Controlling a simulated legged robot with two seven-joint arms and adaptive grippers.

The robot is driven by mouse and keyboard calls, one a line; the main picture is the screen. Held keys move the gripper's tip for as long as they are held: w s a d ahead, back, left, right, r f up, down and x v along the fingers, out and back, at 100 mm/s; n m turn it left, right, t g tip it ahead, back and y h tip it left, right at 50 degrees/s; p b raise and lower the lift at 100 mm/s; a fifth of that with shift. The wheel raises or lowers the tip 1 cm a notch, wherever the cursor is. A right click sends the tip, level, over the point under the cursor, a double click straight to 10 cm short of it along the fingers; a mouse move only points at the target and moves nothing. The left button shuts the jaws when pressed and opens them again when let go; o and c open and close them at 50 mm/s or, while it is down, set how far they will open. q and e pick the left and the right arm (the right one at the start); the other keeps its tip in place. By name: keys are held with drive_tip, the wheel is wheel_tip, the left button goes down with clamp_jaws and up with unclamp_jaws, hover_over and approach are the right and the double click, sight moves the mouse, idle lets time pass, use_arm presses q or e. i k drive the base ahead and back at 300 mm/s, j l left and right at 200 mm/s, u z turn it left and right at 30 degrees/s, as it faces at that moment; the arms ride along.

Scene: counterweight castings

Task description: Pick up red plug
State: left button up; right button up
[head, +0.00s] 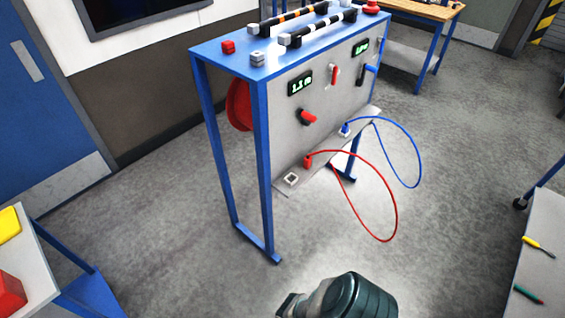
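The red plug (307,162) stands on the low grey ledge (325,157) at the front of a blue-framed test stand (265,165). A red cable (396,205) loops from it out to the right and back under the ledge. A blue plug (345,129) with a blue cable (419,165) stands farther right on the same ledge. A pale square socket (291,179) lies left of the red plug. A dark rounded part of my own body shows at the bottom edge, apart from the plug. No gripper fingers show.
The stand's panel carries displays, a red knob (307,117) and levers. Small red and grey blocks and striped bars lie on top. A table with yellow and red items is at lower left; a bench with a screwdriver (538,244) is at right. The floor before the stand is clear.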

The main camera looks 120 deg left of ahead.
sight(306, 164)
drive_tip(key=u, duration=3.65)
